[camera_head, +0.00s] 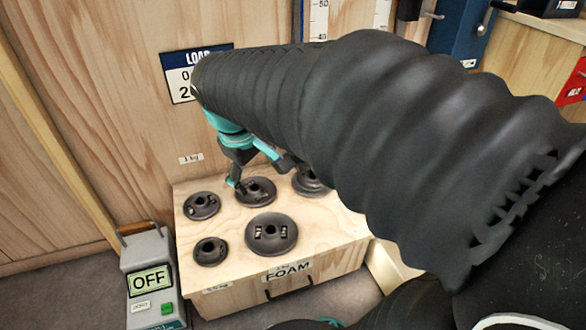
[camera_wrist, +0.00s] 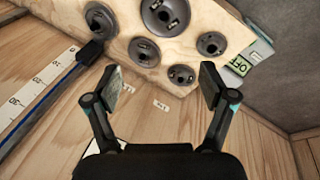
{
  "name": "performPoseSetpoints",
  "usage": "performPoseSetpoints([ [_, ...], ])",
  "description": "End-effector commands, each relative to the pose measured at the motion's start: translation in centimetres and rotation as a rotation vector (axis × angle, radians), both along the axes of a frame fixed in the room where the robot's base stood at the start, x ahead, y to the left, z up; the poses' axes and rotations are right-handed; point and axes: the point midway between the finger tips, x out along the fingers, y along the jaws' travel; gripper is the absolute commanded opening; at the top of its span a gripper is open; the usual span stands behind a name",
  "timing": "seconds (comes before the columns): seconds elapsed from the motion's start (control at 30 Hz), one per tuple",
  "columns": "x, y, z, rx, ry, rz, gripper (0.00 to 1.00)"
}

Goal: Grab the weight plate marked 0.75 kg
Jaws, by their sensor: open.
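Several dark round weight plates lie flat on a wooden box top: back left (camera_head: 201,205), back middle (camera_head: 256,190), back right (camera_head: 312,184), front left (camera_head: 210,251) and a larger front middle one (camera_head: 271,233). Their markings are too small to read, so I cannot tell which is 0.75 kg. My gripper (camera_head: 260,173) is open near the back-middle plate, and its fingers partly overlap that plate in the head view. In the wrist view my gripper (camera_wrist: 162,84) has nothing between its fingers; a smaller plate (camera_wrist: 181,76) shows beyond them.
The box (camera_head: 288,268) has a FOAM label and stands against a wooden wall. A grey device (camera_head: 150,280) reading OFF stands at its left. A LOAD sign (camera_head: 185,62) hangs on the wall. My arm hides the right part of the box.

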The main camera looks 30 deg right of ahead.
Motion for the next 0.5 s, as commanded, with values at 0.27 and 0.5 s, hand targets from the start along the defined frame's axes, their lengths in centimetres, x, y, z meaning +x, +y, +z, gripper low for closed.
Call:
performPoseSetpoints([
  [0.27,7.6,-4.4,-3.5,-0.182,0.251,0.137,0.83],
  [0.5,13.8,-8.3,-7.8,-0.321,0.476,0.251,0.83],
])
